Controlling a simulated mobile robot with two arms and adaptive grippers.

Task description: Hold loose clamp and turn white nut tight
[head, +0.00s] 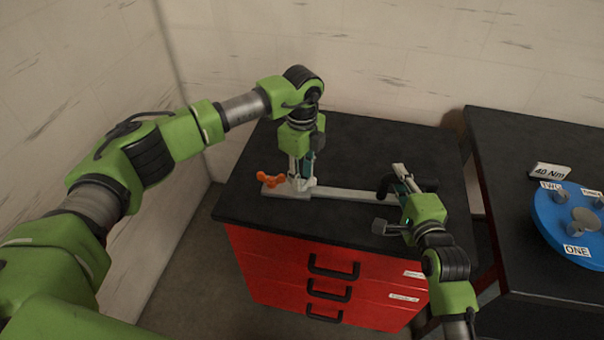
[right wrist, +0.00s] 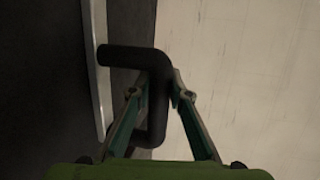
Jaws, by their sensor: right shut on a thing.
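In the head view my left gripper (head: 300,172) points straight down at the left end of a pale rail (head: 350,195). A small white part (head: 305,183), perhaps the white nut, shows at its fingertips; whether the fingers grip it is too small to tell. An orange lobed piece (head: 270,180) sits just left of it on the rail's end. My right gripper (head: 402,180) is at the rail's right end, shut on a black bent handle (head: 425,184). In the right wrist view the handle (right wrist: 158,90) shows between the fingers. I cannot tell which part is the loose clamp.
A grey block on a rod (head: 379,226) lies near the front edge, left of my right gripper. The black top sits on a red drawer cabinet (head: 300,270). On the right table are a blue round fixture (head: 548,225) and a "40 Nm" sign (head: 549,171).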

